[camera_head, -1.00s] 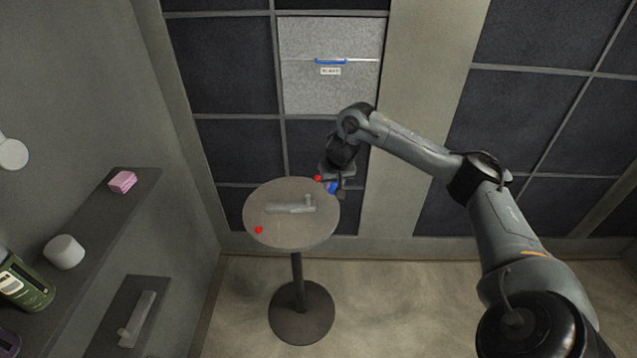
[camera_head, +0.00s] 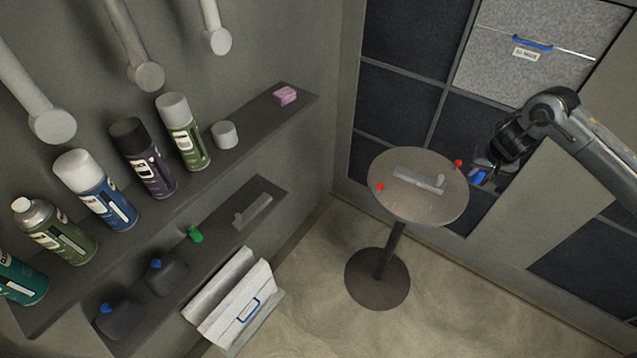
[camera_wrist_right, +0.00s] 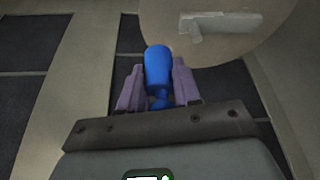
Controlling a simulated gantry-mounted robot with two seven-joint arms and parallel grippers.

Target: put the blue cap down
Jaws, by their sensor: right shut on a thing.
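The blue cap (camera_wrist_right: 158,66) is between the two fingers of my right gripper (camera_wrist_right: 158,90), which is shut on it. In the head view the blue cap (camera_head: 478,175) shows as a small blue patch under my right gripper (camera_head: 486,172), just beyond the right edge of the round table (camera_head: 420,205). The wrist view shows the table's rim (camera_wrist_right: 205,55) just past the cap; whether they touch I cannot tell. My left gripper is not in view.
A shelf (camera_head: 240,150) on the left holds several spray cans, a white cap (camera_head: 225,134) and a pink block (camera_head: 285,95). A lower shelf holds a green cap (camera_head: 195,234) and dark bottles (camera_head: 166,274).

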